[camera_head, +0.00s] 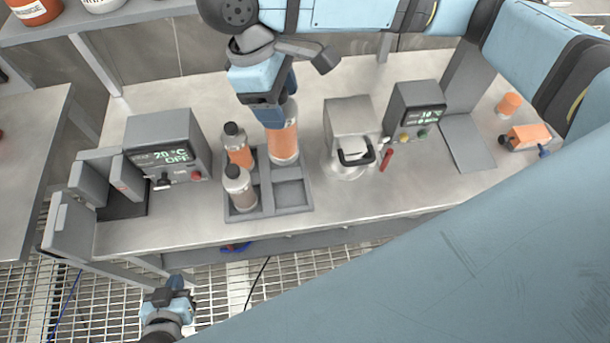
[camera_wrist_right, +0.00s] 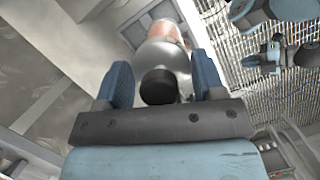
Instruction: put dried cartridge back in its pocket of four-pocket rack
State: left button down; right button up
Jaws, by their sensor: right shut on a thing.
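My right gripper (camera_head: 268,112) reaches down from the top of the head view, shut on a cartridge (camera_head: 284,142) with an orange lower part. In the right wrist view the cartridge (camera_wrist_right: 165,48) sits between both blue fingers, its black cap (camera_wrist_right: 158,87) toward the palm. The grey four-pocket rack (camera_head: 265,212) is below it. The held cartridge overlaps the back right pocket; I cannot tell whether its base is inside. An orange cartridge (camera_head: 238,147) stands in the back left pocket and a paler one (camera_head: 240,186) in the front left. The front right pocket (camera_head: 291,194) is empty. My left gripper (camera_head: 174,287) hangs below the bench's front edge.
A grey box with a display reading 20 °C OFF (camera_head: 168,150) stands left of the rack. A grey lidded device (camera_head: 350,125) and a display unit (camera_head: 415,112) stand to the right. A red stick (camera_head: 386,159) lies between them. The bench front (camera_head: 350,205) is clear.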

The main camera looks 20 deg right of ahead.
aim_at(285, 152)
jog(key=shift+d+f, duration=0.1)
notch_tip(285, 152, down, 15)
jog(key=shift+r+b, duration=0.2)
jog(key=shift+b, duration=0.8)
notch_tip(285, 152, down, 5)
jog(key=shift+f, duration=0.15)
jog(key=o, duration=1.6)
jog(key=shift+f, duration=0.1)
